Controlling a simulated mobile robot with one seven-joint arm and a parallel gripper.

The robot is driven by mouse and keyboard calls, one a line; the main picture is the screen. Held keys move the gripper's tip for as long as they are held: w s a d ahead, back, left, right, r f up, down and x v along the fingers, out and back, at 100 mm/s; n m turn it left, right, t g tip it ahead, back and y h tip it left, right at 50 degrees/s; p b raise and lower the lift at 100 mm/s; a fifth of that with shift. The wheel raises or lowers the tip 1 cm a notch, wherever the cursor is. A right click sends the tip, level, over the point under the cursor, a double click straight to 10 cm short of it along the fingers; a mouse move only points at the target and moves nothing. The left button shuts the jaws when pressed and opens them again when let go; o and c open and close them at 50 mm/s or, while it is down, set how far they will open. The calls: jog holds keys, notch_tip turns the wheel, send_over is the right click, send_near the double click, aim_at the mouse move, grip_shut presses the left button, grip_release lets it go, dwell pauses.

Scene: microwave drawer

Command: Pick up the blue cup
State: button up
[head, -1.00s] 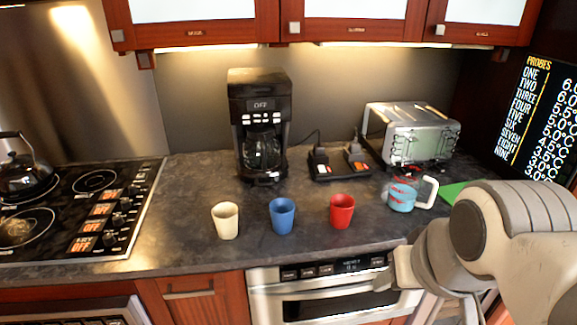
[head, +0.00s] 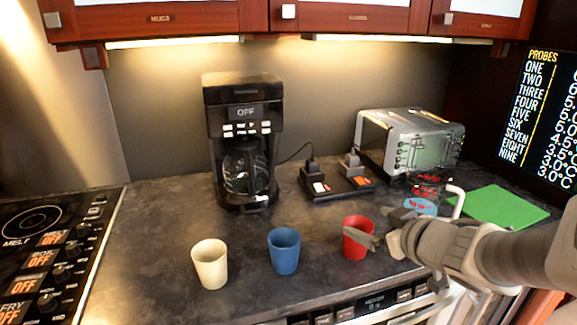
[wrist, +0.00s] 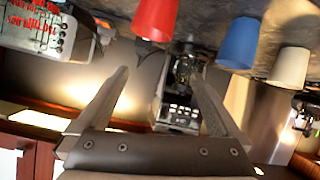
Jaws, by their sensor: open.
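The blue cup (head: 284,251) stands upright on the dark counter (head: 130,250), between a cream cup (head: 210,264) on its left and a red cup (head: 356,238) on its right. In the head view my gripper (head: 378,228) is at the red cup, its fingers partly overlapping that cup; I cannot tell whether they touch. My gripper is to the right of the blue cup and apart from it. In the wrist view, which is upside down, the fingers (wrist: 160,85) are spread and empty. The blue cup (wrist: 239,43) shows there beyond the right finger.
A coffee maker (head: 243,140) stands behind the cups. A black charger base (head: 336,183), a toaster (head: 410,142), a light-blue mug (head: 421,207) and a green board (head: 497,207) are to the right. A stove (head: 50,250) is at the left. Cabinets (head: 370,16) hang above.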

aim_at(293, 253)
jog(key=s+a+f+n+g+y, duration=0.1)
jog(key=a+f, duration=0.1)
jog(key=a, duration=0.1)
jog(key=s+a+f+n+g+y, duration=0.1)
jog(key=a+y, duration=0.1)
jog(key=a, duration=0.1)
jog(key=s+a+f+y, duration=0.1)
jog(key=a+f+y, duration=0.1)
jog(key=a, duration=0.1)
jog(key=shift+s+a+f+n+g+b, duration=0.35)
jog(key=shift+s+n+g+b, duration=0.05)
jog(key=p+x, duration=0.2)
jog(key=p, duration=0.1)
jog(key=shift+w+r, duration=0.1)
jog(key=shift+w, duration=0.05)
jog(key=x, duration=0.6)
jog(key=shift+a+f, duration=0.15)
jog(key=shift+f, duration=0.1)
jog(key=shift+b+x, duration=0.65)
jog(key=shift+x, duration=2.55)
jog(key=shift+w+r, duration=0.1)
jog(key=shift+w, duration=0.1)
jog(key=c, duration=1.4)
